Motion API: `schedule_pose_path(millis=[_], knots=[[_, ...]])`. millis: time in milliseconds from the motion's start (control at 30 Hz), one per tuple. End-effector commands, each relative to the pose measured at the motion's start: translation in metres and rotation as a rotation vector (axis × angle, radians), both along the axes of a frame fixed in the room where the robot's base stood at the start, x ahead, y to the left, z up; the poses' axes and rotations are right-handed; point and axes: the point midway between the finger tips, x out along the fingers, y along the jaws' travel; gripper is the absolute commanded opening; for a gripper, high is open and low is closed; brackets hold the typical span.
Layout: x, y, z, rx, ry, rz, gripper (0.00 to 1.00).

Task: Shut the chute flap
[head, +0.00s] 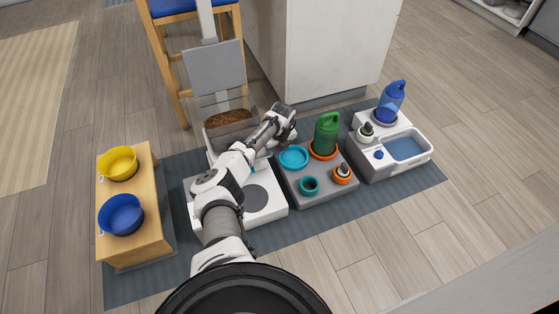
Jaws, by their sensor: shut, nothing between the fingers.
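The feeder has a clear hopper of brown kibble (228,118) with a grey panel (215,66) standing upright behind it. A white base with a round grey disc (256,198) lies in front. I cannot make out the chute flap for certain; my arm covers much of the feeder's front, and a small teal part (252,170) shows beside the arm. My gripper (289,137) is at the arm's end, right of the hopper and above the teal bowl. It is shut and empty; its fingers are small and partly hidden.
A wooden stand with a yellow bowl (118,163) and a blue bowl (121,214) is at left. Right of the feeder, a grey tray (328,194) holds a teal bowl (293,157), a green bottle (327,134) and small pots. A water fountain (408,148) stands farther right. A stool and white cabinet are behind.

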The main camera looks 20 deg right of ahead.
Motion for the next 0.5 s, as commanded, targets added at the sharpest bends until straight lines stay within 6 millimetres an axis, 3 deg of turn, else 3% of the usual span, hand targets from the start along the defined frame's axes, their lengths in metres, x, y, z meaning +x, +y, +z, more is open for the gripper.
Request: schedule_pose_path(millis=[33, 233, 500], knots=[[0.006, -0.001, -0.008, -0.001, 0.034, 0.003, 0.00], [0.019, -0.001, -0.001, -0.006, 0.165, 0.002, 0.00], [0.035, 0.001, 0.006, -0.005, 0.155, -0.001, 0.00]])
